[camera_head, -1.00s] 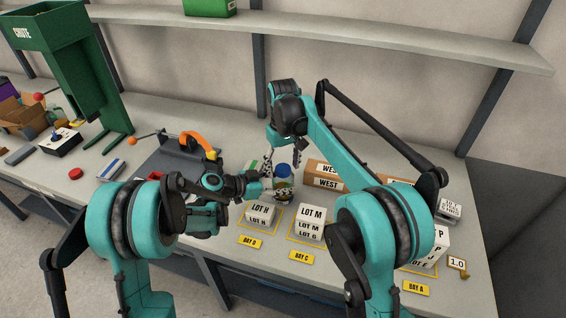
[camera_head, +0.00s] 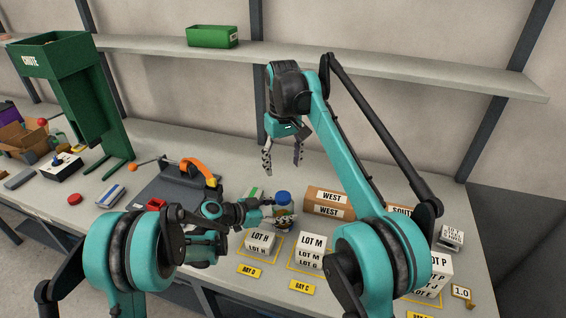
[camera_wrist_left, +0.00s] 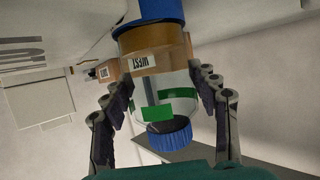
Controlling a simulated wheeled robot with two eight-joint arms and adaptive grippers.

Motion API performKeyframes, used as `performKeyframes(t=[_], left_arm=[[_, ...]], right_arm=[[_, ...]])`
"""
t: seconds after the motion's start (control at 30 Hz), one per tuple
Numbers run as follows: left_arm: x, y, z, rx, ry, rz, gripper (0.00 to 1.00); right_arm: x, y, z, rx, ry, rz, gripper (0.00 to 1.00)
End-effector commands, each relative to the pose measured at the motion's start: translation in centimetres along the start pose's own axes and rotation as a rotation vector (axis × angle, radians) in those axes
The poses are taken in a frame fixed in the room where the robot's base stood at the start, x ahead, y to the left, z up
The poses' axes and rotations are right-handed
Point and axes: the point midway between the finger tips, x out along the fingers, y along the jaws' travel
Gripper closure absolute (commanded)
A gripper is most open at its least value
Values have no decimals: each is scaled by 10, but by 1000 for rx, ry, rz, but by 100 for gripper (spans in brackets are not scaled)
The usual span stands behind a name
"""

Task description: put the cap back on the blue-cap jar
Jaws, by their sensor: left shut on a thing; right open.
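The jar (camera_head: 283,211) stands upright at the middle of the bench, with its blue cap (camera_head: 283,197) on top. Whether the cap is fully seated is too small to tell. My left gripper (camera_head: 282,223) comes from the left and is shut around the jar's body below the cap. The left wrist view shows its fingers (camera_wrist_left: 165,103) on both sides of the jar (camera_wrist_left: 183,77); blue shows at both ends there, and I cannot tell which is the cap. My right gripper (camera_head: 283,168) is open and empty, above and apart from the cap.
A WEST box (camera_head: 329,204) stands right of the jar. White LOT H (camera_head: 261,241) and LOT M (camera_head: 312,247) boxes sit in front. The green chute (camera_head: 62,62) is at left. A shelf (camera_head: 330,62) with a green bin (camera_head: 212,36) runs above the bench.

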Motion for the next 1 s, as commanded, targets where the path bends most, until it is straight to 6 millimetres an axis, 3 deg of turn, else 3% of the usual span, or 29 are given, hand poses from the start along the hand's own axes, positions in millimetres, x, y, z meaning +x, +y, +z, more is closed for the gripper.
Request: performKeyframes(t=[0.07,0.1,0.2,0.5,0.63,1.0], left_arm=[[0,0,0,0,0,0,100],[0,0,0,0,0,0,38],[0,0,0,0,0,0,16],[-1,0,0,0,0,0,16],[-10,-1,0,-1,0,-2,16],[-86,-1,0,-1,0,-4,16]], right_arm=[[0,0,0,0,0,0,34],[0,0,0,0,0,0,34],[0,0,0,0,0,0,34],[0,0,0,0,0,0,34],[0,0,0,0,0,0,34],[0,0,0,0,0,0,34]])
